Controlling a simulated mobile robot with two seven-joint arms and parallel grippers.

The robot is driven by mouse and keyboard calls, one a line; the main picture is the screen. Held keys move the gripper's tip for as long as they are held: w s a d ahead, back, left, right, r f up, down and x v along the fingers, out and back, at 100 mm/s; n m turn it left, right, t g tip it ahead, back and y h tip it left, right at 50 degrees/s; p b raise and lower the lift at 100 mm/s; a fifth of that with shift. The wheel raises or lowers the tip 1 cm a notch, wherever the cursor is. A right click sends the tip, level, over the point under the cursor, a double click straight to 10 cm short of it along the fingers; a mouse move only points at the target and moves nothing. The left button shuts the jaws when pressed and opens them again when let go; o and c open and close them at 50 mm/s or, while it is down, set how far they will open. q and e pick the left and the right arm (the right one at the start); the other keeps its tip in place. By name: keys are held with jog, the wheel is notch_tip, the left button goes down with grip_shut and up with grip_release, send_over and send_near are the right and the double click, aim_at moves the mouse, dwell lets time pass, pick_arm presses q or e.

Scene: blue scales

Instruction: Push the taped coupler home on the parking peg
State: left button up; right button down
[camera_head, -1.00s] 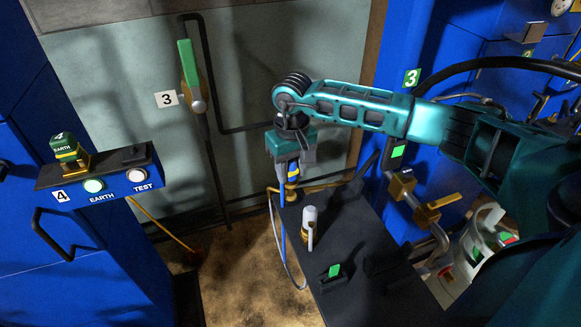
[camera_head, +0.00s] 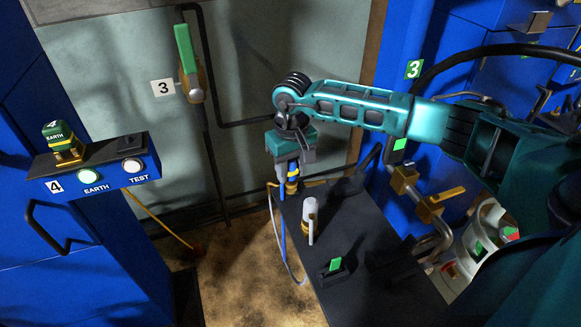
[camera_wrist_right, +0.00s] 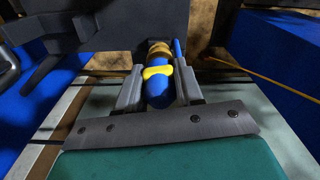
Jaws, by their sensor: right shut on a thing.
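The taped coupler is a blue cylinder with a yellow band and a brass end, seen in the right wrist view (camera_wrist_right: 158,88) between my fingers. In the head view the coupler (camera_head: 292,187) shows as a small blue and yellow piece below the jaws, at the far left corner of a dark bench. My right gripper (camera_head: 289,172) points down and is shut on the coupler. I cannot make out the parking peg; how far the coupler sits on it cannot be told. My left gripper is not in view.
The dark bench (camera_head: 360,232) carries a white-topped cylinder (camera_head: 310,212) and a green switch (camera_head: 335,265). A thin blue and white hose (camera_head: 284,240) hangs at its left side. Brass valves (camera_head: 430,207) stand right. A blue cabinet with a lit EARTH button (camera_head: 88,176) stands left.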

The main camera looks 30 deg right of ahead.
aim_at(292, 164)
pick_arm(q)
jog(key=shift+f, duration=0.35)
pick_arm(e)
jog(key=shift+f, duration=0.35)
jog(key=c, duration=0.6)
grip_release()
jog(key=shift+c, duration=0.2)
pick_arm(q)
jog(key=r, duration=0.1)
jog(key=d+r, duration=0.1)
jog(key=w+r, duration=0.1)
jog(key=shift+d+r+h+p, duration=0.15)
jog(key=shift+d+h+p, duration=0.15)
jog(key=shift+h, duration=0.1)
pick_arm(e)
notch_tip(292, 164, up, 13)
jog(key=shift+s, duration=0.3)
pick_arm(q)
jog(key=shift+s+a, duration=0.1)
pick_arm(e)
jog(key=shift+f, duration=0.1)
